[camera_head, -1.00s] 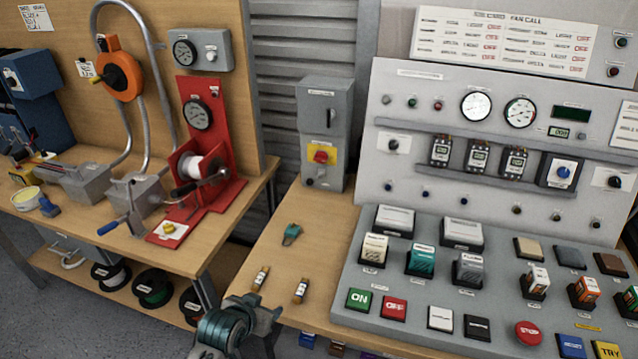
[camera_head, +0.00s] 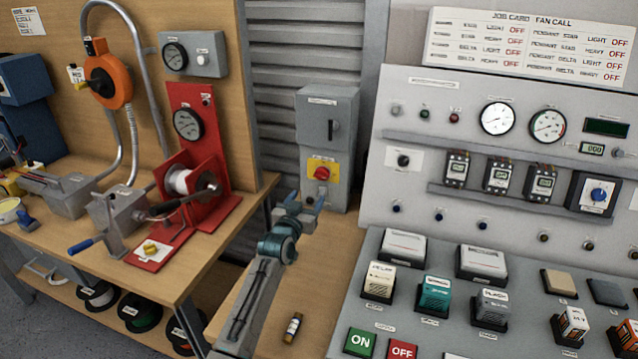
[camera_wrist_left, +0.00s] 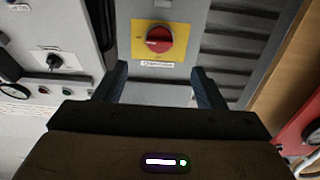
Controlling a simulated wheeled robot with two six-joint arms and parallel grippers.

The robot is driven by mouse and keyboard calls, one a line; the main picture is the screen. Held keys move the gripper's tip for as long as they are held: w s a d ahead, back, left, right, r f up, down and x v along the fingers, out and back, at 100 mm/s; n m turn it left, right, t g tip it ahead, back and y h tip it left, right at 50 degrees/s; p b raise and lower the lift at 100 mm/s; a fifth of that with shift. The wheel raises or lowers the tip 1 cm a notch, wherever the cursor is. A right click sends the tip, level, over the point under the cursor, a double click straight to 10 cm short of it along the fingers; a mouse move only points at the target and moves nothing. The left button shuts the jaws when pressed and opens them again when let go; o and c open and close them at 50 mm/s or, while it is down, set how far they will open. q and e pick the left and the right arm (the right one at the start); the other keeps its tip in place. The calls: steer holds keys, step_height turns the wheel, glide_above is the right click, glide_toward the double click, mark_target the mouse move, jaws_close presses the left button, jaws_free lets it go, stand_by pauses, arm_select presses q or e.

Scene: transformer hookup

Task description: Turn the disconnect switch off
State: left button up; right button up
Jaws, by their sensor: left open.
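The disconnect switch is a red rotary knob (camera_head: 321,172) on a yellow plate on the front of a grey box (camera_head: 329,128) at the back of the bench. In the left wrist view the red knob (camera_wrist_left: 158,39) sits on its yellow plate beyond the gap between my fingers. My left gripper (camera_head: 302,203) is open and empty, in front of and a little below the knob, apart from it. It also shows in the left wrist view (camera_wrist_left: 160,72) with its two dark fingers spread. My right gripper is out of view.
A control panel (camera_head: 410,215) with buttons and gauges stands close on the right. A red reel stand (camera_head: 220,215) is on the left bench. A small fuse (camera_head: 292,327) lies on the bench near my left arm. A gap separates the two benches.

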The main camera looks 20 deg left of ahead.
arm_select(q)
glide_toward(320, 178)
steer(key=w, duration=0.6)
steer(key=shift+d+f+b, duration=0.1)
steer(key=shift+b, duration=0.3)
steer(key=shift+w, duration=0.85)
steer(key=shift+c, duration=0.6)
steer(key=c, duration=0.9)
steer(key=shift+o, duration=0.2)
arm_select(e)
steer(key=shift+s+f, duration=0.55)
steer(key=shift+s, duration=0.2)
